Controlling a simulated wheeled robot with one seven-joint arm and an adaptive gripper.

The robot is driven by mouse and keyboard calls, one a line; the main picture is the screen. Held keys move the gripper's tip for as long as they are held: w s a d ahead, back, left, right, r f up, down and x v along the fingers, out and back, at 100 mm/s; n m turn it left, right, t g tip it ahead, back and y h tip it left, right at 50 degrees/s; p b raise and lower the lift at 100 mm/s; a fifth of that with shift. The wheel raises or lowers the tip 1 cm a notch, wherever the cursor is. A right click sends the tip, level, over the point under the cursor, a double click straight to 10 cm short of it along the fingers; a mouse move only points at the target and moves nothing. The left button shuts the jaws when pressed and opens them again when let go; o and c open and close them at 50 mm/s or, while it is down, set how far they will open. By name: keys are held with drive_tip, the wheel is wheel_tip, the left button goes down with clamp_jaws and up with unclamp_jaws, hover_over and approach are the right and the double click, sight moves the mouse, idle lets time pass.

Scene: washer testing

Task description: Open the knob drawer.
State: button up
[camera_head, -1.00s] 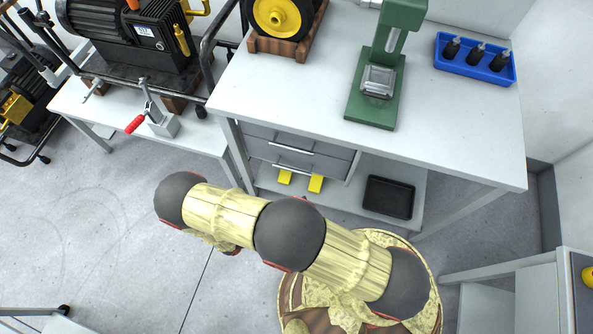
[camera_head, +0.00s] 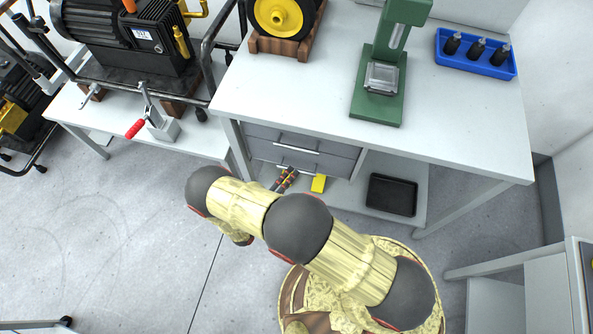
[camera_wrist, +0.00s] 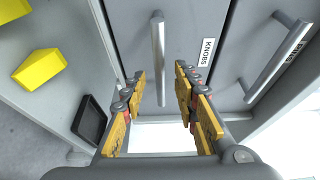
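The knob drawer (camera_wrist: 195,62) is a grey front with a white "KNOBS" label, and it looks shut. Its straight metal bar handle (camera_wrist: 158,58) stands upright in the wrist view. In the head view it is the lower of two drawers (camera_head: 335,164) under the workbench. My gripper (camera_wrist: 160,80) is open, with a finger on each side of the handle's line. The handle's lower end lies between the fingers in the picture; I cannot tell contact. In the head view my gripper (camera_head: 285,180) is just below the drawers, partly hidden by my arm.
The upper drawer has its own handle (camera_wrist: 279,62). A yellow block (camera_head: 319,183) and a black tray (camera_head: 392,195) are on the shelf below. The bench (camera_head: 460,120) carries a green press (camera_head: 385,75) and a blue holder (camera_head: 475,54). Floor at the left is free.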

drive_tip(key=shift+b+x, duration=0.4)
drive_tip(key=shift+x, duration=1.5)
drive_tip(key=shift+c, duration=0.3)
clamp_jaws()
